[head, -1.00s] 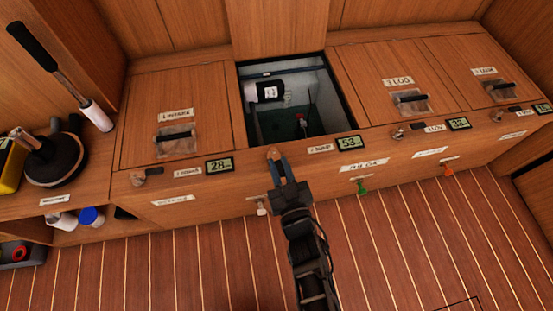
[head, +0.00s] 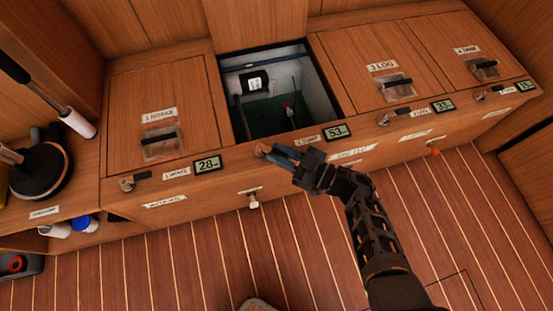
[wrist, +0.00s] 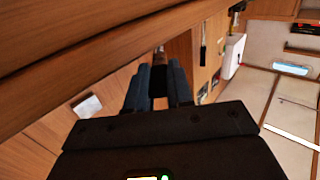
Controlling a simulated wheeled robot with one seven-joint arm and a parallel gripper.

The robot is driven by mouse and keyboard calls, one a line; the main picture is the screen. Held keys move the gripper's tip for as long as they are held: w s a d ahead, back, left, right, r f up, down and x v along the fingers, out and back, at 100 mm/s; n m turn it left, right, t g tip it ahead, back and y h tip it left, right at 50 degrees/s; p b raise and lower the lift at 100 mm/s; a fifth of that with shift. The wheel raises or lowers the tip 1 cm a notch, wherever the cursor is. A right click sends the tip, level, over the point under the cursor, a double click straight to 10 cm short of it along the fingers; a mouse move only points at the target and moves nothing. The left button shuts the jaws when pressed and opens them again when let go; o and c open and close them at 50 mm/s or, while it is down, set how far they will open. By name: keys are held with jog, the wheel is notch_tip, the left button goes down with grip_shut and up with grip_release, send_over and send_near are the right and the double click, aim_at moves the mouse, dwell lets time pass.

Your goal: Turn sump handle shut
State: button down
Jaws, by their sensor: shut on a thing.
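The sump handle (head: 262,149) is a small metal lever on the wooden front ledge, just below the open sump hatch (head: 280,95). My gripper (head: 277,155) has blue fingers and is shut on this handle, reaching it from the right. The fingers cover most of the handle, so its exact angle is hard to tell. In the wrist view the two blue fingers close around a dark piece (wrist: 160,52) against the wood. The sump label (head: 308,138) and a display (head: 338,131) reading about 53 sit right of the handle.
Closed hatches lie either side: the intake hatch (head: 158,120) on the left and the log hatch (head: 390,65) on the right. Similar levers sit at the intake (head: 127,184) and log (head: 383,119). A white pull knob (head: 253,200) hangs below on the front. The striped floor is mostly clear.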

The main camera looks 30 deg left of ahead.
jog(key=n+g+b, duration=0.1)
jog(key=w+n+g+b, duration=0.1)
jog(key=g+b, duration=0.1)
jog(key=n+g+b, duration=0.1)
jog(key=shift+w+a+f+g+h, duration=0.15)
jog(key=shift+w+f+g+h, duration=0.15)
jog(key=shift+h, duration=0.1)
jog(key=shift+w+r+n+g+b, duration=0.15)
jog(key=shift+n+g+b, duration=0.35)
jog(key=shift+b, duration=0.4)
jog(key=shift+a+r+g+h+b, duration=0.1)
jog(key=shift+g+h+b, duration=0.2)
jog(key=shift+g+b, duration=0.1)
jog(key=shift+r, duration=0.15)
jog(key=c, duration=1)
grip_release()
jog(key=v, duration=0.7)
jog(key=shift+w+d, duration=0.3)
